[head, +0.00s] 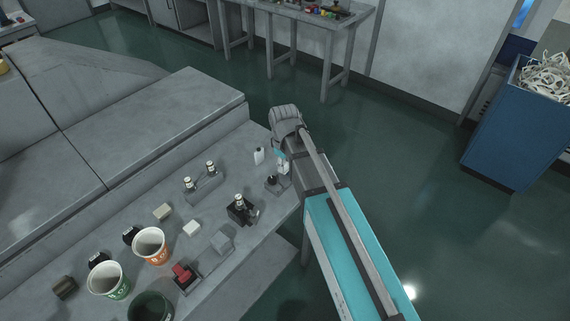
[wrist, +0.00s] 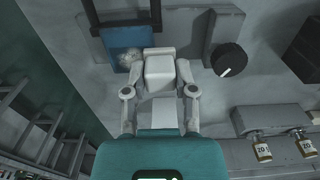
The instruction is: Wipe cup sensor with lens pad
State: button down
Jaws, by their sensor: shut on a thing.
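My gripper (head: 283,168) is over the right edge of the bench in the head view, beside a black round knob (head: 270,180). In the wrist view my gripper (wrist: 160,62) is shut on a small pale block (wrist: 160,76) between its fingers. The block looks like the lens pad, but its face is hard to make out. A blue square plate (wrist: 126,40) lies just past the fingertips on the left; I cannot tell if they touch. The knob, with a white mark, is right of the fingertips (wrist: 230,60). I cannot tell which part is the cup sensor; small black boxes (head: 131,235) stand beside the cups.
A rack with two vials (head: 203,187), a black block holding a vial (head: 240,212), a white bottle (head: 259,155) and a red-topped block (head: 183,274) stand nearby.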

dwell(0.3)
jog(key=shift+w+d, duration=0.9)
jog(key=shift+w, duration=0.3)
jog(key=shift+w, duration=0.1)
jog(key=shift+w+d, duration=0.85)
jog(key=shift+w, duration=0.1)
notch_tip(320, 180, up, 6)
jog(key=p, duration=0.6)
jog(key=shift+r, duration=0.1)
notch_tip(320, 180, up, 3)
jog(key=p, duration=0.3)
